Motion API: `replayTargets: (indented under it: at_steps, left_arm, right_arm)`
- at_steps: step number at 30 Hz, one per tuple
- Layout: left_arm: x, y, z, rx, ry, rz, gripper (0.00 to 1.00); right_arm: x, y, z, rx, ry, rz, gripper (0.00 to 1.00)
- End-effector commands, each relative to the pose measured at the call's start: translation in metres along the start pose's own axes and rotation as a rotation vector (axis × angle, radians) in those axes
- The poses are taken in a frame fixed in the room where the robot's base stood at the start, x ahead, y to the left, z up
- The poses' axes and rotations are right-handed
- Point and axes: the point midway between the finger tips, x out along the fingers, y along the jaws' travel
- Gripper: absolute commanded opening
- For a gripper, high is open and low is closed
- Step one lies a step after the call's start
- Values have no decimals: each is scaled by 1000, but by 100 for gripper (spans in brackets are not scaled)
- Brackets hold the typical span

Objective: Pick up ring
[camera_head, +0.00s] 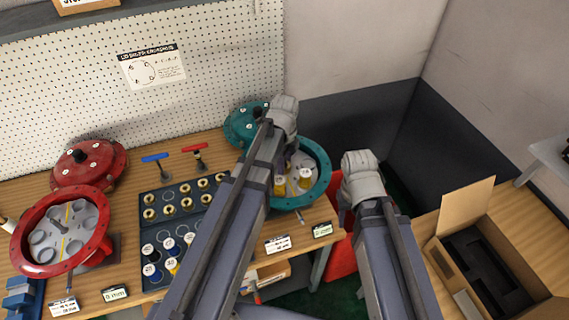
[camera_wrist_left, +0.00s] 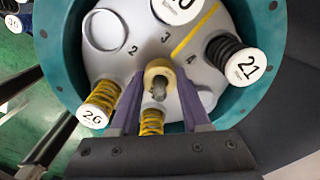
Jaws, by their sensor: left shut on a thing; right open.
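My left gripper (camera_wrist_left: 158,92) is over the teal housing (camera_head: 322,163). In the left wrist view its two fingers are shut on a brass-coloured ring (camera_wrist_left: 158,67). A grey stub shows through the ring, near the middle of the grey plate (camera_wrist_left: 120,62); I cannot tell whether the ring touches the plate. In the head view my left arm hides most of this spot. Several more brass rings (camera_head: 186,203) sit in the dark tray (camera_head: 200,220). My right gripper (camera_head: 347,212) hangs right of the teal housing, empty as far as shown, its fingertips mostly hidden behind its wrist.
Springs with white caps stand in the teal housing, among them caps 26 (camera_wrist_left: 91,117) and 21 (camera_wrist_left: 246,66). A red housing (camera_head: 102,258), a red cover (camera_head: 90,163) and two T-handled tools (camera_head: 194,148) are on the bench. An open carton (camera_head: 470,215) stands at right.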

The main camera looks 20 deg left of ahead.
Motion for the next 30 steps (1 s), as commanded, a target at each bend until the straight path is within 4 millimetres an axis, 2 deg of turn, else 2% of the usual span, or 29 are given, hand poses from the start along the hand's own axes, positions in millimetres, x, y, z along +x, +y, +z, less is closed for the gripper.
replayTargets:
  at_steps: [15,18,22,30]
  left_arm:
    - [-78,0,0,0,0,0,0]
    - [-89,0,0,0,0,0,0]
    - [-94,0,0,0,0,0,0]
    - [-93,0,0,0,0,0,0]
  right_arm:
    - [-78,7,5,14,0,-3,50]
    - [-88,8,5,13,-1,-3,50]
    - [-94,9,6,13,-1,-3,50]
    - [-92,8,6,12,-1,-3,50]
